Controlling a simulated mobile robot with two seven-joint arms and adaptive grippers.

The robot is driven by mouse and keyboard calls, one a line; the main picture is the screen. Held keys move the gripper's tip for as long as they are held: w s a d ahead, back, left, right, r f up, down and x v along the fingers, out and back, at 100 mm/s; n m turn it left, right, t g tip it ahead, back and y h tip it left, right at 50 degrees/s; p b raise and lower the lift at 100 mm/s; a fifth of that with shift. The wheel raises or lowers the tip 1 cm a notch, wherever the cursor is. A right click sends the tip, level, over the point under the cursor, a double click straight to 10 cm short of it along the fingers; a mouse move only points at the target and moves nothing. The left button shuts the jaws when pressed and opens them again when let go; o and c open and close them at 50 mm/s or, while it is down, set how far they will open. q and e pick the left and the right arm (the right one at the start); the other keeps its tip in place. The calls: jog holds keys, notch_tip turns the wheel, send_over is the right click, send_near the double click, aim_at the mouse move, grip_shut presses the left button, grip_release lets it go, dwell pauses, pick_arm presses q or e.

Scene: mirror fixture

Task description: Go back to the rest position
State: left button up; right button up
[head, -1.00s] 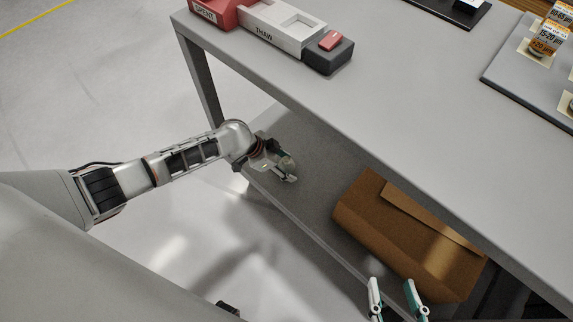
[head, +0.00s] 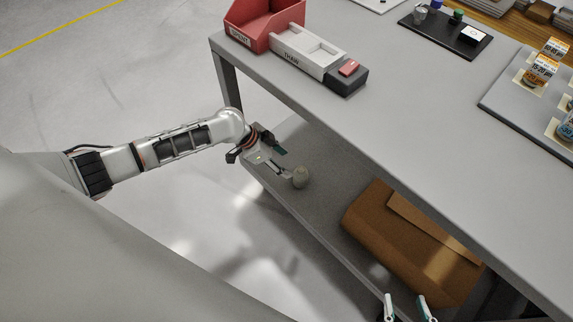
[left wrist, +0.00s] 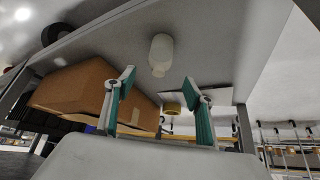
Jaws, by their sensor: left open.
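My left gripper (head: 283,163) is open over the lower shelf (head: 275,195) of the grey table. In the left wrist view the two teal fingers of the left gripper (left wrist: 160,84) stand well apart with nothing between them. A pale, translucent bottle (head: 300,177) stands on the shelf just beyond the fingertips. The bottle also shows in the left wrist view (left wrist: 161,54), clear of both fingers. My right gripper (head: 406,300) shows only its fingertips at the bottom edge of the head view, spread apart and seemingly empty.
A brown cardboard box (head: 415,240) sits on the lower shelf, right of the bottle. The tabletop (head: 430,130) overhangs the shelf. On it are a red bin (head: 262,25), a white THAW tray (head: 305,48) and a dark block (head: 348,80). Open floor lies left.

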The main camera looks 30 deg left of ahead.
jog(key=shift+s+f, duration=0.1)
jog(key=shift+f, duration=0.15)
jog(key=shift+r, duration=0.25)
